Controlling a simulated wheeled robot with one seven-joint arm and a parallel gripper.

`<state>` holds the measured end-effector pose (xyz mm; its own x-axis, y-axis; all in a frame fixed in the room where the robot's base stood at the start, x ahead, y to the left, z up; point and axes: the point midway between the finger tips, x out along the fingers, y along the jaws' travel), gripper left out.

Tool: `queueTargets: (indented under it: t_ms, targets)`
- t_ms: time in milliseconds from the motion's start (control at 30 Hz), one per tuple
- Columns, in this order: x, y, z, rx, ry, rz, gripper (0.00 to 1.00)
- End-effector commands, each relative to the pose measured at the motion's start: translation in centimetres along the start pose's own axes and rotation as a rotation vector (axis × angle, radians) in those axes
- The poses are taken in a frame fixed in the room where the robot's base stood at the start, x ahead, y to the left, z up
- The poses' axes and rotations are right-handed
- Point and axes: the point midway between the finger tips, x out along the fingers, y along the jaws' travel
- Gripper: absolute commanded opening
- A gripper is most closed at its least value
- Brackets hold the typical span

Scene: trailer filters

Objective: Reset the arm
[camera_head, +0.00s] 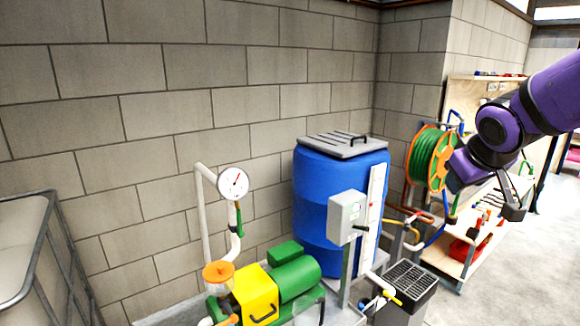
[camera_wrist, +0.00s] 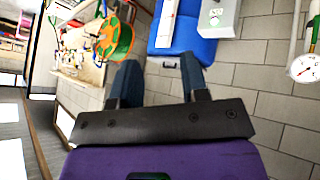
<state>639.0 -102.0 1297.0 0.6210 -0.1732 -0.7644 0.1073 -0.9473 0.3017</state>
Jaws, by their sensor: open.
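My purple arm (camera_head: 512,112) reaches in from the right edge of the head view. My gripper (camera_head: 484,212) is at its lower end, in front of the shelf with tools. In the wrist view, my gripper (camera_wrist: 162,80) shows two dark fingers spread apart, with nothing between them. It is clear of the blue barrel and the hose reel as far as I can see.
A blue barrel (camera_head: 312,205) with a grey lid stands by the block wall. A green pump (camera_head: 297,279), a yellow box (camera_head: 254,293) and a gauge (camera_head: 233,181) are left of it. A hose reel (camera_head: 424,157) and wooden shelf (camera_head: 452,268) are right.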

Motion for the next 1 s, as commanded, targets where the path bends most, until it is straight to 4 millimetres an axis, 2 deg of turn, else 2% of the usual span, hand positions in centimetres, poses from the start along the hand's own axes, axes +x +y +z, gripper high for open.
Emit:
queueTargets:
  t_ms: [33,200,400,500,700,1000]
  targets:
    - [-1.8,-0.1,1.0,0.025,-0.010,0.001,0.41]
    - [-6.6,-0.8,4.8,0.114,-0.071,-0.026,0.41]
    - [-11.4,-2.6,9.7,0.201,-0.137,-0.101,0.41]
    - [-13.2,-3.5,11.7,0.229,-0.162,-0.143,0.41]
    - [-14.9,-4.7,13.9,0.256,-0.191,-0.198,0.41]
    - [-15.1,-4.8,14.2,0.259,-0.196,-0.206,0.41]
